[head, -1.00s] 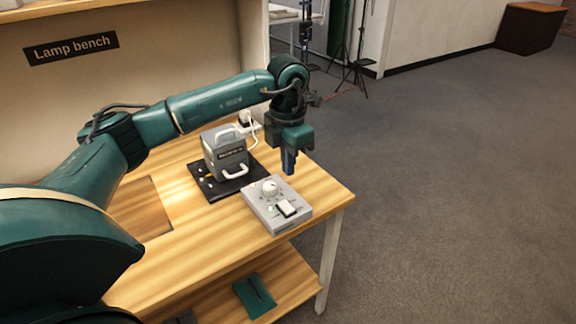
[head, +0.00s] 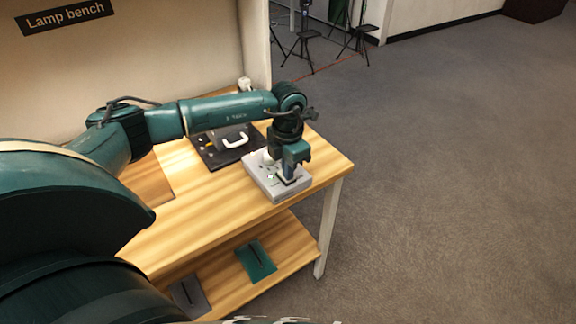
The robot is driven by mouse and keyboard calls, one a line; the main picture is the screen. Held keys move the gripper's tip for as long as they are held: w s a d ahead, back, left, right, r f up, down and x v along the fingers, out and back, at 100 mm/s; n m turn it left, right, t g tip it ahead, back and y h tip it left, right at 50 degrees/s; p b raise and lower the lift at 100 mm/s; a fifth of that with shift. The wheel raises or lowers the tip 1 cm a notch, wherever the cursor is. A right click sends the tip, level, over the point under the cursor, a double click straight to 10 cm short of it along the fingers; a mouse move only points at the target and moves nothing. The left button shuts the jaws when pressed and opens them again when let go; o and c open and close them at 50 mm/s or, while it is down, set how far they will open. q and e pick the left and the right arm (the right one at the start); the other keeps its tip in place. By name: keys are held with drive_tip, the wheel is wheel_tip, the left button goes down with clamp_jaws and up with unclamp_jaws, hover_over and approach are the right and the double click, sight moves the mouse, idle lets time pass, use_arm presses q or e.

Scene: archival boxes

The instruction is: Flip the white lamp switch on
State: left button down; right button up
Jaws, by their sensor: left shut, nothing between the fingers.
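A grey control box (head: 284,196) sits near the right end of the wooden bench. Its white switch (head: 294,183) is mostly hidden behind my left gripper, so I cannot tell which way it is tipped. A small green light or mark (head: 270,177) shows left of the switch. My left gripper (head: 288,179) is shut and empty, pointing down with its tips at the switch; I cannot tell if they touch it. The box's round knob is mostly hidden by the gripper and wrist. My right gripper is not in view.
A grey cased device with a white handle (head: 235,141) stands on a black mat (head: 217,160) behind the box, partly covered by my left arm. A white plug (head: 244,84) is at the back. A lower shelf (head: 222,277) holds a green slotted item (head: 256,261).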

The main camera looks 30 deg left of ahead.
use_arm(q)
drive_tip(key=shift+d+f+b, duration=0.15)
drive_tip(key=shift+f+b, duration=0.3)
drive_tip(key=shift+s+r, duration=0.1)
drive_tip(key=shift+r, duration=0.1)
drive_tip(key=shift+w+a+r, duration=0.15)
drive_tip(key=shift+w+a, duration=0.2)
drive_tip(key=shift+a, duration=0.45)
drive_tip(key=shift+r, duration=0.1)
